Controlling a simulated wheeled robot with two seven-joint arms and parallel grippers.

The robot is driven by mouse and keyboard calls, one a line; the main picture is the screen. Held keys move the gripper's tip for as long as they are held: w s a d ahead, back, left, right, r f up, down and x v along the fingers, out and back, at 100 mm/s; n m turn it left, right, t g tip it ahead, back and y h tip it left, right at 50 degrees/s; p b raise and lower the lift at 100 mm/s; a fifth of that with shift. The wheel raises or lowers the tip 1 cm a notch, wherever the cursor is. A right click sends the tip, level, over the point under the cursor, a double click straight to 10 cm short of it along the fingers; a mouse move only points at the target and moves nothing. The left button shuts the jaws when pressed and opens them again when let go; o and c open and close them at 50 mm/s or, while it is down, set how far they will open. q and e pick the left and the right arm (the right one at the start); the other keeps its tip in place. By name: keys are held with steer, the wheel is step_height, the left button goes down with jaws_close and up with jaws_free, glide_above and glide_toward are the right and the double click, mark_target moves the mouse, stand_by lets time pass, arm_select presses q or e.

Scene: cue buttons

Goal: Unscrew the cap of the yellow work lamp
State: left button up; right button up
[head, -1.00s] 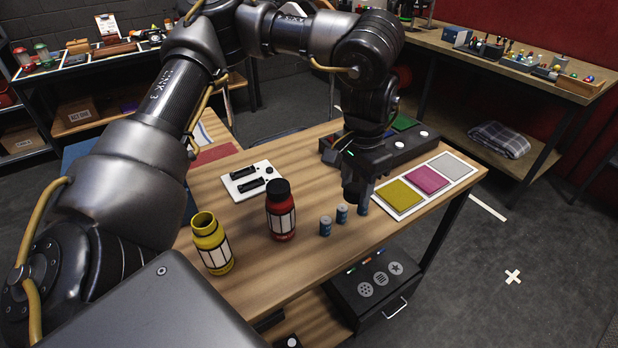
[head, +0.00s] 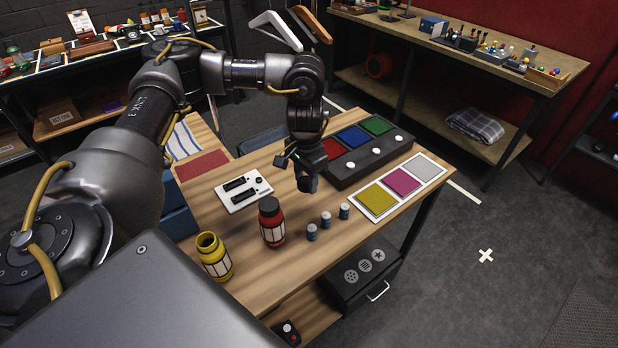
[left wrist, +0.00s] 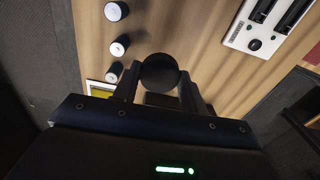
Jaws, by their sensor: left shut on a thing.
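The yellow work lamp (head: 215,258) stands upright on the wooden table at the front left. Its top is an open yellow neck with no cap on it. My left gripper (head: 307,182) is above the table, apart from the lamp and to its right. In the left wrist view its fingers are shut on a round black cap (left wrist: 159,72). In the head view the cap is hard to tell from the dark fingers. My right gripper is not in view.
A red lamp (head: 272,228) with a dark cap stands beside the yellow one. Three small batteries (head: 326,220) stand to its right. Behind are a white charger (head: 262,194) and a black box with coloured panels (head: 376,160). A mat with colour squares (head: 426,167) lies at right.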

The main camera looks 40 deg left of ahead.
arm_select(q)
steer(key=w+a+f, duration=0.1)
steer(key=w+f, duration=0.1)
steer(key=w+a+f, duration=0.1)
steer(key=w+f, duration=0.1)
steer(key=w, duration=0.1)
steer(key=w+a+f, duration=0.1)
steer(key=w+f, duration=0.1)
steer(key=f, duration=0.1)
steer(key=shift+w+b, duration=0.2)
steer(key=shift+b, duration=0.2)
steer(key=shift+w+a+f, duration=0.1)
steer(key=shift+w+f, duration=0.05)
steer(key=shift+f, duration=1.65)
steer(key=shift+f, duration=0.1)
steer(key=o, duration=1.1)
step_height(320, 180, up, 12)
steer(key=shift+r+p, duration=0.2)
steer(key=shift+p, duration=0.2)
